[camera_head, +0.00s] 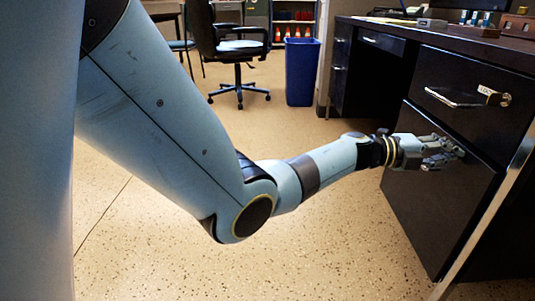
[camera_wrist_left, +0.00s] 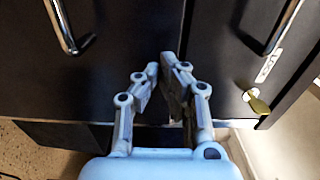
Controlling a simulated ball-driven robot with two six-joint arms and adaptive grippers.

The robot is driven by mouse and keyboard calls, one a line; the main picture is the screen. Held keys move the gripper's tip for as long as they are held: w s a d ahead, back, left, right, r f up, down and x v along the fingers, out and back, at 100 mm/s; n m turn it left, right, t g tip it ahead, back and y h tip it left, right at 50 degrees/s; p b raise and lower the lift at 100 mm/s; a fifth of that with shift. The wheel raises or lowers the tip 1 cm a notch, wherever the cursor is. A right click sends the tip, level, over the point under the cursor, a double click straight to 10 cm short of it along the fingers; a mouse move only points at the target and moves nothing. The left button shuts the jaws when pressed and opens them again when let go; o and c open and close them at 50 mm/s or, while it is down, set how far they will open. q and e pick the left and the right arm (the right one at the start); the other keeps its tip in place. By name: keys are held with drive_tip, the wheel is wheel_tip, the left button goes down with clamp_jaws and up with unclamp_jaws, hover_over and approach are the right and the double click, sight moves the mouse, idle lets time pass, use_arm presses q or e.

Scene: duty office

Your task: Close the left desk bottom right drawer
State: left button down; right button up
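The black bottom right drawer (camera_head: 430,215) of the left desk is low on the right in the head view. Its front fills the left of the left wrist view (camera_wrist_left: 110,85), with a metal bar handle (camera_wrist_left: 70,28). In the head view my gripper covers where that handle would be. How far the drawer stands out is hard to tell. My left gripper (camera_head: 458,152) is at the upper part of this front; its fingertips (camera_wrist_left: 162,62) are nearly together, with nothing seen between them. Whether they touch the front is unclear. My right gripper is not in view.
Above is another drawer (camera_head: 475,115) with a bar handle (camera_head: 452,98) and a lock with a key (camera_wrist_left: 257,103). The desktop (camera_head: 440,35) carries small items. A blue bin (camera_head: 300,72) and an office chair (camera_head: 235,50) stand behind. The speckled floor is clear.

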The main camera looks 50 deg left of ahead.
use_arm(q)
drive_tip(key=shift+x, duration=0.9)
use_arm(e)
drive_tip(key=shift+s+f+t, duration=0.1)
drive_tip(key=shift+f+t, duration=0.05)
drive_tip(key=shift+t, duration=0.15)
use_arm(q)
drive_tip(key=shift+w+r, duration=0.1)
drive_tip(key=shift+r, duration=0.15)
